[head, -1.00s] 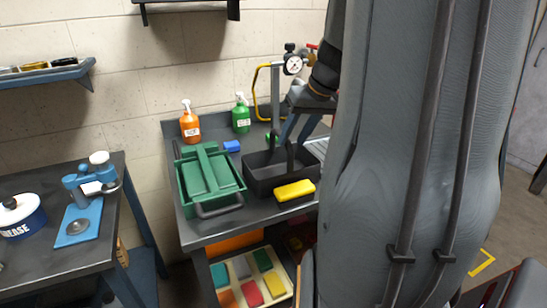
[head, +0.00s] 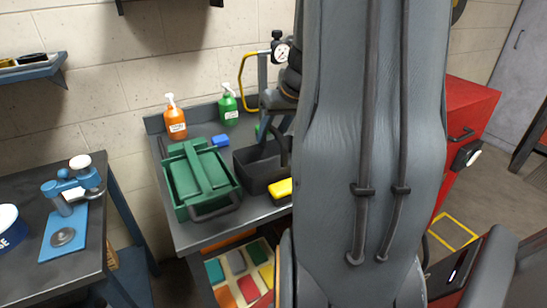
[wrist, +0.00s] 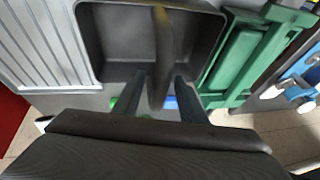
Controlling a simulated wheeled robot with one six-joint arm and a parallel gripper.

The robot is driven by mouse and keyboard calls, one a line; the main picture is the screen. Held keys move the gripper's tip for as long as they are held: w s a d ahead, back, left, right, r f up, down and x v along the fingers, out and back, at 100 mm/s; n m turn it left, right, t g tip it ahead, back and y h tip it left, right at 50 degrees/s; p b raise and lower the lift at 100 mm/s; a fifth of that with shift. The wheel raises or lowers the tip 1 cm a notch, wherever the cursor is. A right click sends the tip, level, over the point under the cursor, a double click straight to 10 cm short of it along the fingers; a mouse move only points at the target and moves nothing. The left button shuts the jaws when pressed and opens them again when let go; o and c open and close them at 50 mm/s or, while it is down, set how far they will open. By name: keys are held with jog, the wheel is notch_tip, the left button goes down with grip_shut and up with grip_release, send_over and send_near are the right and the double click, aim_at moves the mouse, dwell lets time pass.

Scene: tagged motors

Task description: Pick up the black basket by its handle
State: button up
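The black basket (head: 255,180) stands on the grey workbench, partly hidden behind my arm in the head view. In the wrist view the basket (wrist: 205,52) fills the top, and its handle (wrist: 161,45) rises toward the camera. My gripper (wrist: 160,76) has one finger on each side of the handle, with narrow gaps showing, so it looks open around it. In the head view my gripper (head: 273,125) is above the basket beside the upright handle (head: 284,148); its fingertips are mostly hidden.
A green toolbox (head: 200,182) stands close left of the basket, a yellow block (head: 281,188) at its front. Orange (head: 175,122) and green (head: 228,108) bottles and a blue block (head: 220,141) are behind. A gauge stand (head: 281,50) rises behind the basket. A red cabinet (head: 470,110) is right.

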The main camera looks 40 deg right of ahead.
jog(key=shift+x, duration=1.4)
grip_shut()
notch_tip(320, 180, up, 9)
jog(key=shift+w+r+b, duration=0.1)
jog(key=shift+r+b, duration=0.05)
jog(key=shift+b, duration=0.3)
jog(key=shift+r+p, duration=1.1)
jog(key=shift+r, duration=0.85)
